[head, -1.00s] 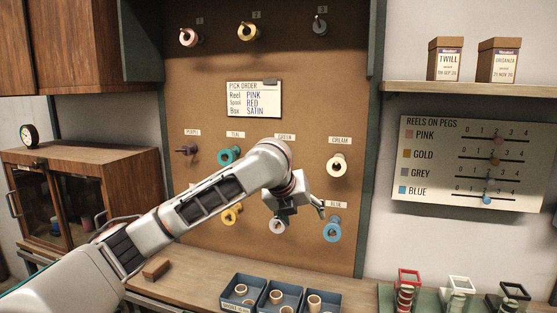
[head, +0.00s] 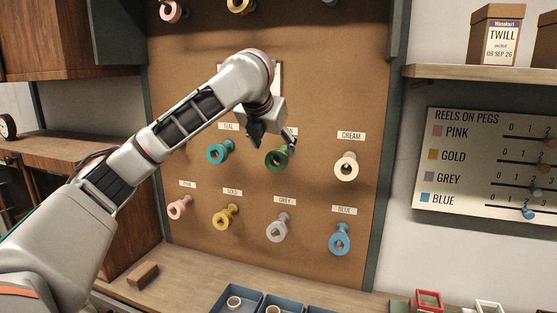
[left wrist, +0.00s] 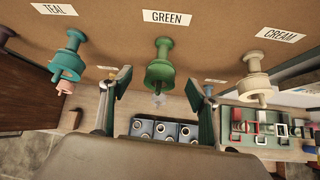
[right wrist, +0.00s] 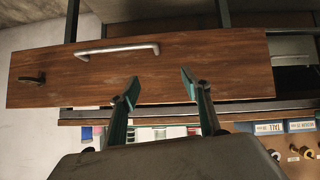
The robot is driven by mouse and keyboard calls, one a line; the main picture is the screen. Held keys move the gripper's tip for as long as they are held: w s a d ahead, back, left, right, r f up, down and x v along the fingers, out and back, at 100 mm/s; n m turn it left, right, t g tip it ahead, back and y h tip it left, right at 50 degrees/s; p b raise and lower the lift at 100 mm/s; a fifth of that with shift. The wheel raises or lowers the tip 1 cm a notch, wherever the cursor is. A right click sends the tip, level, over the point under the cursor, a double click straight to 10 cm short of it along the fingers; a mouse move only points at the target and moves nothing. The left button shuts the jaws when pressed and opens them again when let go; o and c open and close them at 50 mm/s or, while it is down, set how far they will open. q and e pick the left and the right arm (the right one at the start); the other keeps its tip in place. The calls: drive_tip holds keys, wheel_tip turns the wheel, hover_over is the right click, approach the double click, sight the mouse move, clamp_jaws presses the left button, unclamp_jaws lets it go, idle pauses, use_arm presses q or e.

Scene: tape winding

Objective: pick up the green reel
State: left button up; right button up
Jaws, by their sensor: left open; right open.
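The green reel (head: 279,160) hangs on a peg of the brown pegboard, between the teal and cream reels. It also shows in the left wrist view (left wrist: 160,72), under the GREEN label. My left gripper (head: 272,138) is open at the reel, overlapping its upper part in the head view. In the left wrist view its two fingers (left wrist: 157,85) stand apart on either side of the green reel, with a gap on both sides. My right gripper (right wrist: 157,85) is open and empty. It faces a wooden cabinet front and is not in the head view.
The teal reel (head: 219,152) and cream reel (head: 345,167) hang on either side. Pink, gold, grey (head: 278,228) and blue (head: 339,240) reels hang in the row below. Blue bins (head: 236,300) and a wooden block (head: 143,275) are on the counter.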

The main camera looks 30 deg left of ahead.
sight(275, 156)
use_arm(q)
drive_tip(key=shift+w+a+f, duration=0.1)
drive_tip(key=shift+w+f, duration=0.2)
drive_tip(key=shift+f, duration=0.4)
drive_tip(key=x, duration=0.5)
drive_tip(key=shift+s+f, duration=0.25)
drive_tip(key=shift+s, duration=0.05)
drive_tip(key=c, duration=1.1)
